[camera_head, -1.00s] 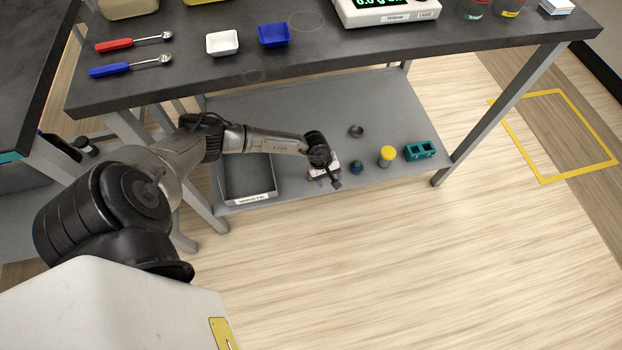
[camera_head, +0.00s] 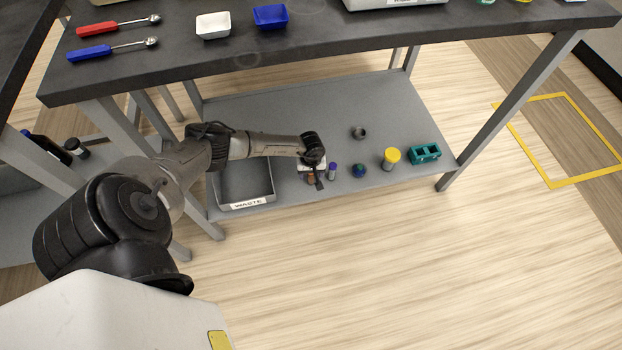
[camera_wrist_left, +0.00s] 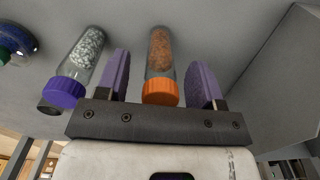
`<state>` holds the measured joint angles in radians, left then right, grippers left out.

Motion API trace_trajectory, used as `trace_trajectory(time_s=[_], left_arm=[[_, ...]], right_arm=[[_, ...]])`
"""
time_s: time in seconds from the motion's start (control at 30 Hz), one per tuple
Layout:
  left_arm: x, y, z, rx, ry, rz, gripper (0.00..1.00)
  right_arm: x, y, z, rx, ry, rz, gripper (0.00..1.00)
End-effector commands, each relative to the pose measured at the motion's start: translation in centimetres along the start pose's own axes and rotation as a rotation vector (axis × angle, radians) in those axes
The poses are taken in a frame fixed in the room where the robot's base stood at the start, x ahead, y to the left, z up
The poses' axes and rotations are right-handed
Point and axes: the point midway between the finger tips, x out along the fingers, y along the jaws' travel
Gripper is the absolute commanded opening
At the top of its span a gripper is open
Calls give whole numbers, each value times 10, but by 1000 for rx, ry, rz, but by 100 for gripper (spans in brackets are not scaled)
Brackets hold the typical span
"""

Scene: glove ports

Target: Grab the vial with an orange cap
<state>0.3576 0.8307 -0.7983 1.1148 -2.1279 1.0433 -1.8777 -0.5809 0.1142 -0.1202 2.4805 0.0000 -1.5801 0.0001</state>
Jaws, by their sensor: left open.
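The vial with an orange cap (camera_wrist_left: 161,75) holds orange-brown grains. In the left wrist view it is between the two purple-padded fingers of my left gripper (camera_wrist_left: 162,68), with a gap on both sides. The gripper is open. In the head view my left gripper (camera_head: 317,180) is over the lower shelf, beside the waste tray, and largely hides the orange-capped vial (camera_head: 310,178). My right gripper is not in view.
A purple-capped vial (camera_wrist_left: 78,65) with pale grains stands just outside one finger. The grey waste tray (camera_head: 246,203) is left on the shelf. A yellow-capped jar (camera_head: 391,157), a blue-green round item (camera_head: 359,171) and a teal block (camera_head: 425,153) are right. The bench top (camera_head: 330,45) overhangs the shelf.

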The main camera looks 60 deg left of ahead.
Motion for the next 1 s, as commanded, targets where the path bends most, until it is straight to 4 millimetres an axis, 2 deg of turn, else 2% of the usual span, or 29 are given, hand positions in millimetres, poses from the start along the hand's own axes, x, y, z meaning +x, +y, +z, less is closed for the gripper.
trace_trajectory(time_s=[0.03,0.27,0.83,1.0], left_arm=[[6,0,0,-1,0,0,61],[5,0,0,0,1,0,61],[6,0,0,0,0,0,8],[6,0,0,0,0,0,8]], right_arm=[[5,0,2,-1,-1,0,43],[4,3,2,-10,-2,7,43],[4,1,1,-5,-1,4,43],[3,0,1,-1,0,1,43]])
